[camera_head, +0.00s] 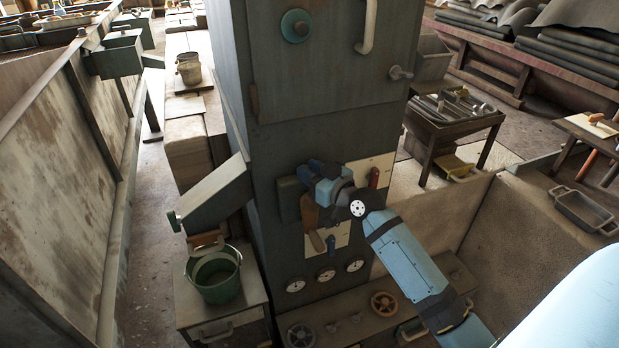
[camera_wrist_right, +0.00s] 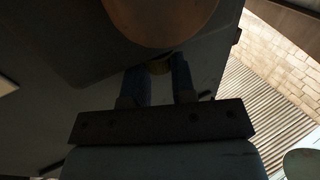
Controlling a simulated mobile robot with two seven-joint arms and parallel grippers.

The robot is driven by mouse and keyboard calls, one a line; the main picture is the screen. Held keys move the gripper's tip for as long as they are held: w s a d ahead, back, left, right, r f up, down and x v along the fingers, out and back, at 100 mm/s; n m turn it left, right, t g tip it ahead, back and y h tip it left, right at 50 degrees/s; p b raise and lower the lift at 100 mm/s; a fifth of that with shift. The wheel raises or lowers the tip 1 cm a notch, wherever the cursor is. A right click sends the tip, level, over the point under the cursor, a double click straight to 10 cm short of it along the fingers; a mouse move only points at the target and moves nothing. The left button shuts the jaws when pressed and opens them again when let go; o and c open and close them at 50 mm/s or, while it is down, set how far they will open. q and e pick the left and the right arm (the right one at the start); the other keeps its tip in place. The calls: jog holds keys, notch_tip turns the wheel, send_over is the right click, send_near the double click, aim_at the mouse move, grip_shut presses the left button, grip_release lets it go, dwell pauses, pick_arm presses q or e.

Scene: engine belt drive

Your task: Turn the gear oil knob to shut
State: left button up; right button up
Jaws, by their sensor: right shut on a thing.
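A tall grey-green cabinet (camera_head: 290,130) stands in the middle of the head view with a pale control plate (camera_head: 343,238) on its front. My right gripper (camera_head: 312,172) reaches to the upper left of this plate. In the right wrist view its two dark fingers (camera_wrist_right: 160,80) are closed around a small brassy knob (camera_wrist_right: 160,66), which I take as the gear oil knob; no label is readable. The gripper and wrist hide most of it in the head view. A brown handle (camera_head: 310,212) hangs just below the gripper. My left gripper is out of view.
A blue lever (camera_head: 331,244) and a red lever (camera_head: 374,178) are on the plate. Round gauges (camera_head: 325,274) sit below, above a ledge with a handwheel (camera_head: 384,303). A sloped box (camera_head: 212,197) and green bucket (camera_head: 215,277) stand at left.

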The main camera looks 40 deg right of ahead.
pick_arm(q)
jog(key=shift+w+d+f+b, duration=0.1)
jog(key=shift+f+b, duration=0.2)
jog(key=shift+b, duration=0.55)
pick_arm(e)
jog(key=shift+d+n+y, duration=0.15)
jog(key=shift+n+y, duration=0.35)
jog(key=shift+y, duration=0.3)
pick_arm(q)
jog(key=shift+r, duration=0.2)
pick_arm(e)
jog(key=shift+r, duration=0.1)
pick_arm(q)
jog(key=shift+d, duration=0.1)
pick_arm(e)
jog(key=o, duration=0.9)
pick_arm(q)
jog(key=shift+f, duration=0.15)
